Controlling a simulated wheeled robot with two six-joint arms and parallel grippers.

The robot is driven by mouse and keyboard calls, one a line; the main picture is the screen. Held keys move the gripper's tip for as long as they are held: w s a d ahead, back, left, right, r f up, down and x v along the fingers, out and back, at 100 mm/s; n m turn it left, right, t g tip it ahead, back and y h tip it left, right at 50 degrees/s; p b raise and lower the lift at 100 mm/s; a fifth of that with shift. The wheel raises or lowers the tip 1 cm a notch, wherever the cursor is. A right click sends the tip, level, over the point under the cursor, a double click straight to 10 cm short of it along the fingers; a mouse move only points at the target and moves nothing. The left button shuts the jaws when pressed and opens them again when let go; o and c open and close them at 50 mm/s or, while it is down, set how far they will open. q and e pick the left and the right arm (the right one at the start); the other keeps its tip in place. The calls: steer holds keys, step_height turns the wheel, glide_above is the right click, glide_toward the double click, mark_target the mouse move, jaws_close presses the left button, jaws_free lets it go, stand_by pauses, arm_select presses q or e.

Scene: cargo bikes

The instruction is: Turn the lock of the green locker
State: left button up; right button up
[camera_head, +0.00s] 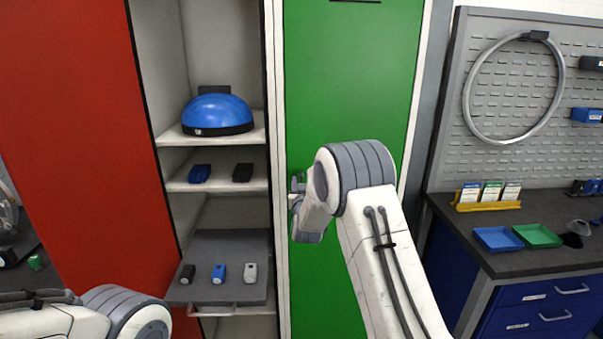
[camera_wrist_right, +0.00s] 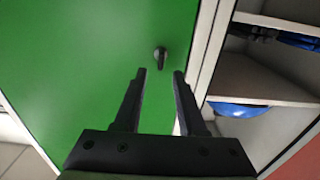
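The green locker (camera_head: 350,80) has a closed green door; the door also fills much of the right wrist view (camera_wrist_right: 80,60). Its dark lock (camera_wrist_right: 160,54) is a small knob near the door's edge. My right gripper (camera_wrist_right: 160,73) is open and empty, with its two fingers on either side of the line to the lock. In the picture the lock shows just beyond the fingertips; I cannot tell the exact gap. In the head view my right arm hides the lock. My left arm shows at the bottom left, its gripper out of view.
Left of the green door stand open shelves with a blue helmet (camera_head: 217,113) and small blue and dark items. A pulled-out grey tray (camera_head: 230,248) holds several small items. A red door (camera_head: 70,120) is at far left. A workbench (camera_head: 510,260) stands right.

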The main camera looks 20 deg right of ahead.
mark_target(301, 178)
steer(key=shift+p+x, duration=0.5)
steer(key=shift+x, duration=1.35)
jaws_close()
steer(key=shift+f+b, duration=0.15)
steer(key=shift+b, duration=0.35)
steer(key=m+b, duration=0.4)
steer(key=b, duration=0.3)
steer(key=m+b, duration=0.5)
steer(key=b, duration=0.2)
steer(key=d+f+m+b, duration=0.1)
steer(key=m+b, duration=0.4)
steer(key=b, duration=0.3)
steer(key=shift+s, duration=0.15)
steer(key=shift+m+b, duration=1.75)
steer(key=shift+m, duration=0.25)
